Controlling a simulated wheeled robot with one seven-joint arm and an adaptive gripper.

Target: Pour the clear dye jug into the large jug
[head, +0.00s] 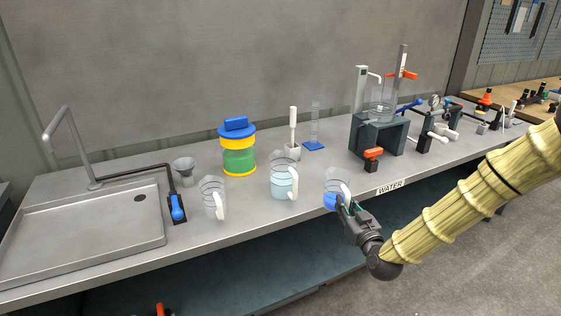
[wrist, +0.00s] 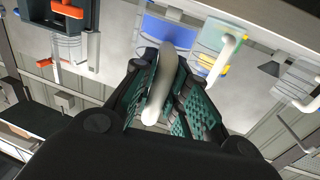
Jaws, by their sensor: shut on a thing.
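My gripper (head: 347,208) is shut on the white handle of a clear jug (head: 335,186) with strong blue liquid in its bottom, at the counter's front edge. The wrist view shows the fingers (wrist: 160,76) around this handle (wrist: 161,88), with the blue liquid behind. I cannot tell whether this jug touches the counter. A larger clear jug (head: 284,181) with pale blue liquid stands upright to its left, handle to the right; it also shows in the wrist view (wrist: 211,42). A third clear jug (head: 212,199), seemingly empty, stands farther left.
A green container with yellow bands and blue lid (head: 239,155) stands behind the jugs. A funnel (head: 184,170), blue-handled lever (head: 178,208) and sink (head: 90,230) are at left. A vessel stand (head: 378,137) with an orange valve (head: 373,154) is at right.

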